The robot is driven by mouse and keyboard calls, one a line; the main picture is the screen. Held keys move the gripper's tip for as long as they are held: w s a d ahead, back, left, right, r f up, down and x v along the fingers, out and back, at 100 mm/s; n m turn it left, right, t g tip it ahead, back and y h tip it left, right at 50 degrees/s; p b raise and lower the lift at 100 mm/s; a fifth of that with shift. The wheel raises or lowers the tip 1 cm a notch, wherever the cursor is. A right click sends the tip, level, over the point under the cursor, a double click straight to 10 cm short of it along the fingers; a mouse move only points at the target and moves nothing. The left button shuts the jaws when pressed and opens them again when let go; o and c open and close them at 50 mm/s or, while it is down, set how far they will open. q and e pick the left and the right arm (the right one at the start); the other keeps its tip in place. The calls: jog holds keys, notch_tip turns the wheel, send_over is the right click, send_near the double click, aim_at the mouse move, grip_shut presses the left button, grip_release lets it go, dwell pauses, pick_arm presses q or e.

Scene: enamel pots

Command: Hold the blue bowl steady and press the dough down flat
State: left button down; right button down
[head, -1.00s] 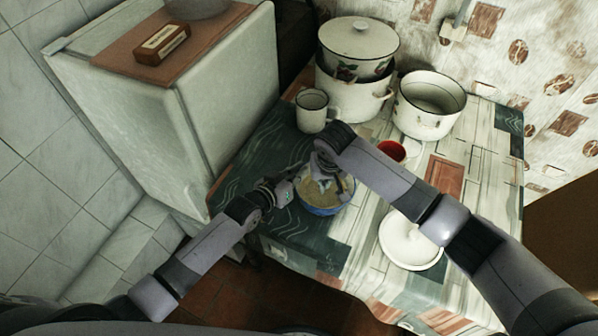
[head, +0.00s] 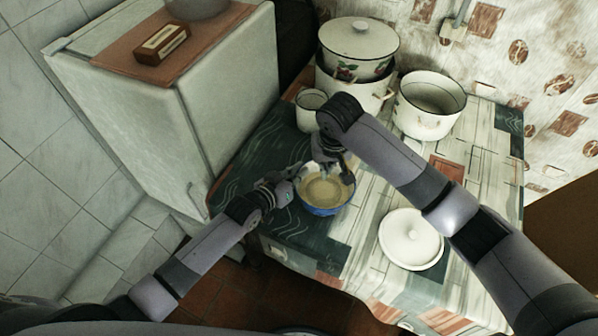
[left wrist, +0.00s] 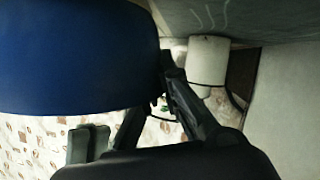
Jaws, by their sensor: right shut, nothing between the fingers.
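The blue bowl (head: 325,209) stands upright near the table's front edge, left of centre. It also fills the upper left of the left wrist view (left wrist: 75,55). Pale tan dough (head: 324,189) lies inside it, with a round mark on its surface. My left gripper (head: 296,173) is at the bowl's left rim; its fingers close on the bowl's edge, though the wrist view hides part of the contact. My right gripper (head: 338,172) is shut and empty, pointing down over the back of the bowl. It hides part of the far rim.
A white mug (head: 310,108), lidded pot (head: 352,97) and open white pot (head: 430,104) stand behind the bowl. A white lid (head: 410,238) lies to the right. A fridge (head: 225,90) borders the table's left side.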

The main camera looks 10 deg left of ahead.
pick_arm(q)
jog(key=c, duration=1.7)
grip_release()
jog(key=shift+s, duration=0.1)
